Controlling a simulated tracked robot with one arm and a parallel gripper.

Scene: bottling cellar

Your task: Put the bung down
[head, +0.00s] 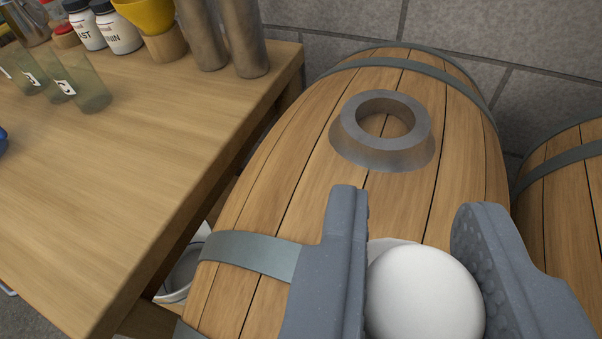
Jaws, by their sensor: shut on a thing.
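My gripper (408,215) is at the lower right of the head view. It is shut on a white, rounded bung (425,292) whose lower part is cut off by the picture's edge. The bung is held over the near part of a wooden barrel (290,190) that lies on its side. A grey metal ring (382,153) with a wide central hole sits on top of the barrel, beyond the fingertips and apart from the bung. Wood shows through the ring's opening.
A wooden table (120,170) stands at the left, its front and middle clear. Toward its back are green glasses (85,85), white jars (118,30), a yellow bowl (150,14) and grey cylinders (248,40). A second barrel (570,190) is at the right, before a stone wall (530,45).

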